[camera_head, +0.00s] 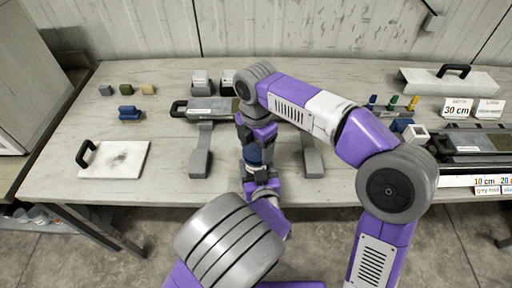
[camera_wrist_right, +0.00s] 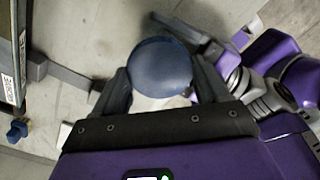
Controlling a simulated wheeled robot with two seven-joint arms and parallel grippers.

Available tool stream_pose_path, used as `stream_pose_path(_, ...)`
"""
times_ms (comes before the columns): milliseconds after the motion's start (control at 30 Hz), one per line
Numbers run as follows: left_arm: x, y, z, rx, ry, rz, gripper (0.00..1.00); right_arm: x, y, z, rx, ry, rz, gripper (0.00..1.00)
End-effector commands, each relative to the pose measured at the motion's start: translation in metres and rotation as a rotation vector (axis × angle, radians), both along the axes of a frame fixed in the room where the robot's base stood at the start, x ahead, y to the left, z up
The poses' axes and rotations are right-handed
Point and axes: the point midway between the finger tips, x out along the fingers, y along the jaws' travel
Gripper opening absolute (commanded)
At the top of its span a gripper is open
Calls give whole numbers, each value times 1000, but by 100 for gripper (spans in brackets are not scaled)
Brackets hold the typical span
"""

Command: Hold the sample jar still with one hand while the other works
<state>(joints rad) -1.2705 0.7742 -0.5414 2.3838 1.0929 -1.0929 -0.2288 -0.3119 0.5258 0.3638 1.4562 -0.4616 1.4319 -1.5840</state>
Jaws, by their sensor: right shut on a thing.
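The sample jar is a round, dark blue shape (camera_wrist_right: 161,68) in the right wrist view, seen end-on between the two dark fingers of my right gripper (camera_wrist_right: 160,80). My right gripper is shut on it. In the head view the right gripper (camera_head: 257,138) points down over the table's front part, with the dark blue jar (camera_head: 257,154) just below it, partly hidden. My left arm comes up from the bottom, and its gripper (camera_head: 262,184) is close below the jar. Whether its fingers are open or touch the jar cannot be told. In the wrist view the left arm is at the right.
A white board with a black handle (camera_head: 118,160) lies on the table (camera_head: 60,180) at left. A dark handled tray (camera_head: 203,110) and grey supports (camera_head: 201,160) stand mid-table. Trays and labels (camera_head: 458,107) fill the right.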

Motion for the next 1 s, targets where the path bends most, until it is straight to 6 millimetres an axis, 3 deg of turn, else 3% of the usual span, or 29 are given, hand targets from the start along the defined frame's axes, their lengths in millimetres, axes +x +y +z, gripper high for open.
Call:
stream_pose_path(267,0,0,0,0,-1,0,0,0,0,2,1,-1,0,37)
stream_pose_path(600,0,0,0,0,0,0,0,0,0,38,1,-1,0,37)
stream_pose_path(867,0,0,0,0,0,0,0,0,0,40,0,0,0,37)
stream_pose_path(900,0,0,0,0,0,0,77,0,0,40,0,0,0,37)
stream_pose_path(1000,0,0,0,0,0,0,92,0,0,40,0,0,0,37)
